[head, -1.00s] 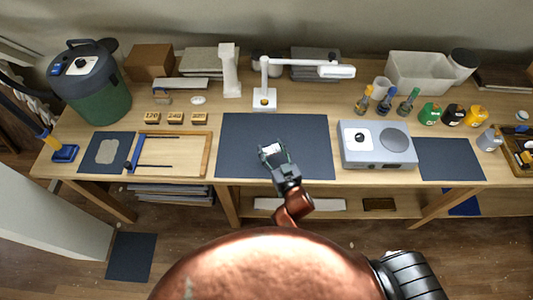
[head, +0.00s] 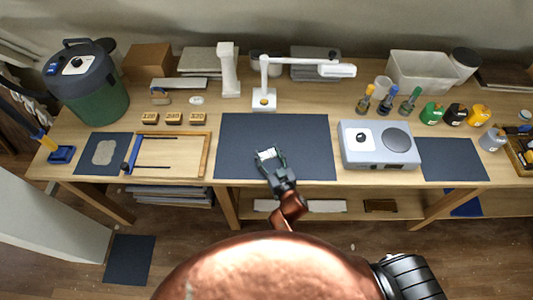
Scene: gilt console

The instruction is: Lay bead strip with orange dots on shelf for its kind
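My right gripper (head: 270,161) is over the dark mat (head: 310,142) in the middle of the bench, near its front half. Its fingers look spread around a small pale patch. I cannot tell whether that patch is part of the gripper or something held. I cannot make out a bead strip with orange dots. A low shelf space under the bench holds pale flat sheets (head: 325,206); no shelf marked for a kind of strip can be made out. My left gripper is not in view.
A grey device (head: 378,160) with a round plate stands right of the mat. A wooden frame (head: 205,157) lies to the left. A white lamp base (head: 264,105) stands behind. Bottles, including a green one (head: 431,113), stand at the right. The mat is otherwise clear.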

